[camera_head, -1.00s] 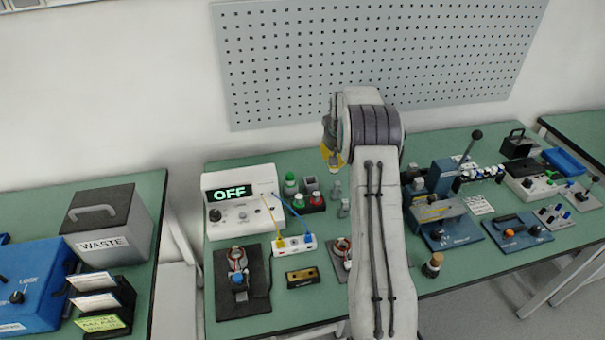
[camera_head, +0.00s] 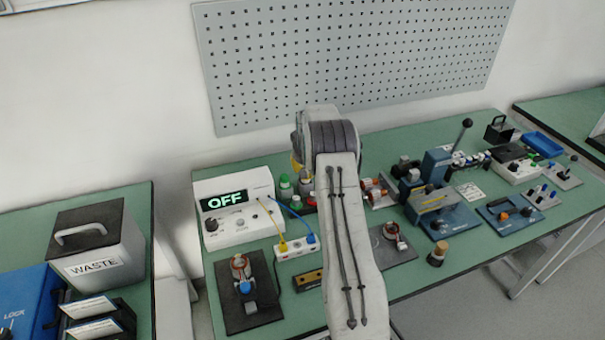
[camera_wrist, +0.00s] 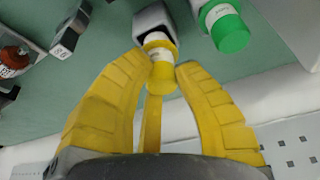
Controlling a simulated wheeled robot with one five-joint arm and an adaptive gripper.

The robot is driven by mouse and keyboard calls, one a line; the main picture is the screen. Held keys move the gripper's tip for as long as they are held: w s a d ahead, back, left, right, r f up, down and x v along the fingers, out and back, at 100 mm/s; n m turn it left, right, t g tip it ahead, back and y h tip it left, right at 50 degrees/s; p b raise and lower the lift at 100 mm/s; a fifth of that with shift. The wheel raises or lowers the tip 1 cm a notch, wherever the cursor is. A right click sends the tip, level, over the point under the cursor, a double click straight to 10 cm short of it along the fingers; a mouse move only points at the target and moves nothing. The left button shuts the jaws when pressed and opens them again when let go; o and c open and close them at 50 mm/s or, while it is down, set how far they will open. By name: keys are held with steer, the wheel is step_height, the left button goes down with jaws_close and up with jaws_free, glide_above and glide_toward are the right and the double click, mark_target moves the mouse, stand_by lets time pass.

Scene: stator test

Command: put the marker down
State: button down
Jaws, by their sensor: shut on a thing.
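The marker (camera_wrist: 160,45) is a short cylinder with a white label and a yellow cap. In the wrist view, my gripper (camera_wrist: 160,72) has its yellow fingers closed around the cap end. The marker's other end meets a grey square holder (camera_wrist: 152,18); I cannot tell whether it is fully seated in it. In the head view, only a bit of yellow on my gripper (camera_head: 296,162) shows, above the back of the green table (camera_head: 215,282). My arm hides the marker there.
A green-capped marker (camera_wrist: 229,32) is close beside the held one. The box reading OFF (camera_head: 238,222) stands left of my arm. A dark pad with a copper-coloured part (camera_head: 250,310) lies in front of it. The pegboard (camera_head: 350,60) hangs on the wall behind.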

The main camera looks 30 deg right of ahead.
steer(key=shift+a+f, duration=0.1)
steer(key=shift+f, duration=0.5)
steer(key=shift+f+b, duration=0.35)
steer(key=shift+b, duration=0.1)
steer(key=c, duration=1.1)
jaws_free()
steer(key=shift+o, duration=0.2)
